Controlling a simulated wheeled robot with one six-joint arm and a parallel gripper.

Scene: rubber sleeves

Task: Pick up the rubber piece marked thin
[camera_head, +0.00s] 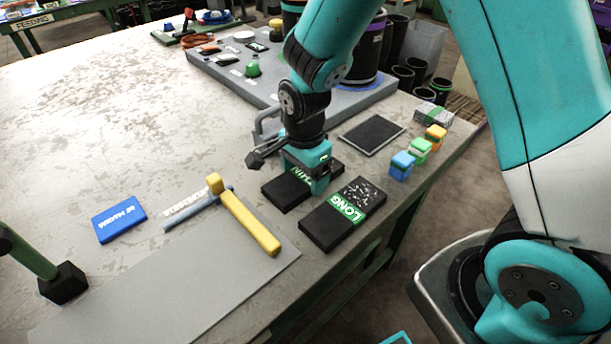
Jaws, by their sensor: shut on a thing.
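The rubber piece marked thin (283,194) is a black block with a light-on-green label, partly hidden under my gripper. It lies at or very near the table surface; I cannot tell if it is lifted. My gripper (307,184) points down over it and is shut on it at its middle, across the label. Just in front and to the right lies a second black piece marked LONG (324,224), with a green label band and a speckled top at its far end. It is apart from my gripper.
A blue box (119,219) is farther left. A dark flat pad (371,135) and small coloured blocks (419,151) are to the right.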

